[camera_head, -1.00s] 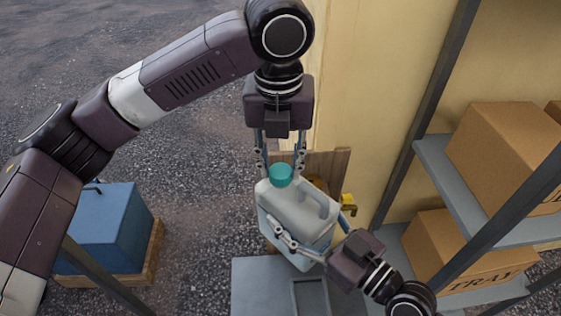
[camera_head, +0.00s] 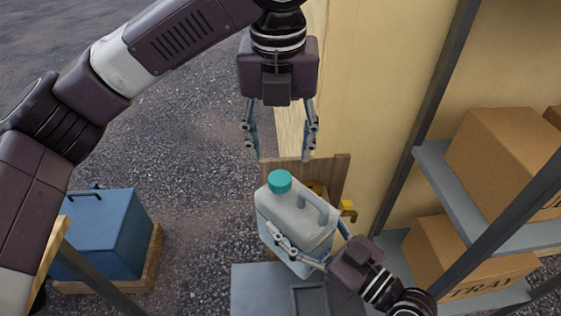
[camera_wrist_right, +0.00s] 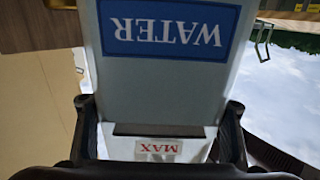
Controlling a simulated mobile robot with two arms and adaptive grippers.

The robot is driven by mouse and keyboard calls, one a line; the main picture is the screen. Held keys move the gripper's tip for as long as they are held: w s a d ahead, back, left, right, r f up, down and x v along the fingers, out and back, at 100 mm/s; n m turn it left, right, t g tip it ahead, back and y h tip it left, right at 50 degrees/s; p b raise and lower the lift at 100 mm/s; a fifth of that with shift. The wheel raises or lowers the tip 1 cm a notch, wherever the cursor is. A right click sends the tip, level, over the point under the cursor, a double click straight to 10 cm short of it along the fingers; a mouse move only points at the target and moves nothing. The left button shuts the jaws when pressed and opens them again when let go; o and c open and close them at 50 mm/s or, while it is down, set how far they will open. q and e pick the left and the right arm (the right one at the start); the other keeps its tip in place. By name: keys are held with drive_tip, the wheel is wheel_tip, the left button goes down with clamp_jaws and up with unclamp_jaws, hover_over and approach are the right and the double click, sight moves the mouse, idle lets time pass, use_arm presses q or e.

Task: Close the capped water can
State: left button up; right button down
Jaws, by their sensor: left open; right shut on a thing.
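The water can (camera_head: 292,226) is a pale grey jug with a side handle, and a teal cap (camera_head: 279,182) sits on its neck. How tightly the cap sits, I cannot tell. My right gripper (camera_head: 305,252) is shut on the can's body and holds it slightly tilted, above or at the grey surface. In the right wrist view the can's body (camera_wrist_right: 170,75) fills the middle between the fingers, with upside-down WATER and MAX labels. My left gripper (camera_head: 280,150) is open and empty above the cap, apart from it.
A grey surface (camera_head: 252,290) with a recessed part lies below the can. A wooden box and a yellow tap (camera_head: 348,208) are behind it. A blue box (camera_head: 105,235) stands on a pallet at left. Shelves with cardboard boxes (camera_head: 510,155) stand at right. A cream wall rises behind.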

drive_tip(key=shift+r, duration=0.3)
use_arm(q)
drive_tip(key=r, duration=0.5)
drive_tip(key=shift+s+r, duration=0.2)
drive_tip(key=shift+s, duration=0.05)
